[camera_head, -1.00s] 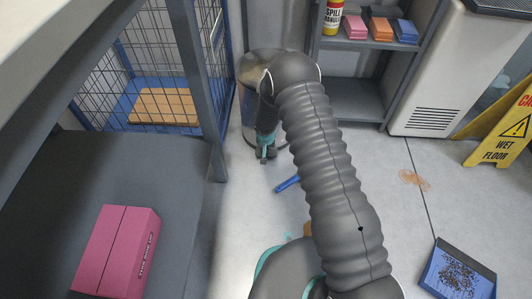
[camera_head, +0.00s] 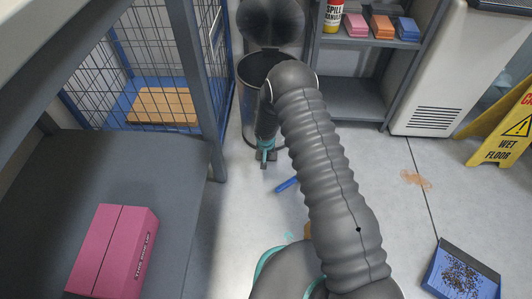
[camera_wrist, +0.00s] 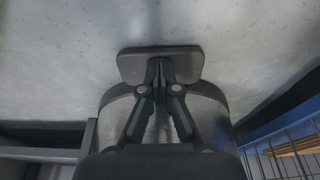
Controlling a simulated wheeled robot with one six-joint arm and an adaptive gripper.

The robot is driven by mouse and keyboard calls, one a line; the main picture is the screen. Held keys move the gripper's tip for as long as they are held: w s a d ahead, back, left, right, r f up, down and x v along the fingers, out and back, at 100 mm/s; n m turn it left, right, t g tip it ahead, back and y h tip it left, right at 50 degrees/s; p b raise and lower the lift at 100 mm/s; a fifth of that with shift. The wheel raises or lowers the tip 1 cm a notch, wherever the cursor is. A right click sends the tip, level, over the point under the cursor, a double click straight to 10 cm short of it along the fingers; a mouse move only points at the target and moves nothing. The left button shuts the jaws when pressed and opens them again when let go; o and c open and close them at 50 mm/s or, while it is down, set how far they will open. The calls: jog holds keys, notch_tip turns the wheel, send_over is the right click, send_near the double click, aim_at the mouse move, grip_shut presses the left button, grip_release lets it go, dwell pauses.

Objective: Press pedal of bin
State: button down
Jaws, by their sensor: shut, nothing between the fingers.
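The metal bin (camera_head: 249,105) stands at the back beside the wire cage, and its round dark lid (camera_head: 270,22) is raised. The opening shows, partly covered by my arm. The pedal is a grey rounded plate (camera_wrist: 185,68) at the foot of the bin in the wrist view. My gripper (camera_head: 265,158) points down at the bin's foot. In the wrist view my gripper (camera_wrist: 160,76) has its fingertips together over the middle of the pedal, appearing to press on it, with nothing between them.
A shelf unit (camera_head: 352,98) stands right of the bin, and the wire cage (camera_head: 150,60) left. A blue object (camera_head: 287,184) lies on the floor near my arm. A dustpan (camera_head: 461,272) and wet floor sign (camera_head: 502,130) are at right. Mid-right floor is mostly clear.

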jog(key=shift+s+r, duration=0.3)
jog(key=shift+s, duration=0.45)
jog(key=shift+s+r, duration=0.3)
jog(key=shift+s, duration=0.45)
jog(key=v, duration=1.2)
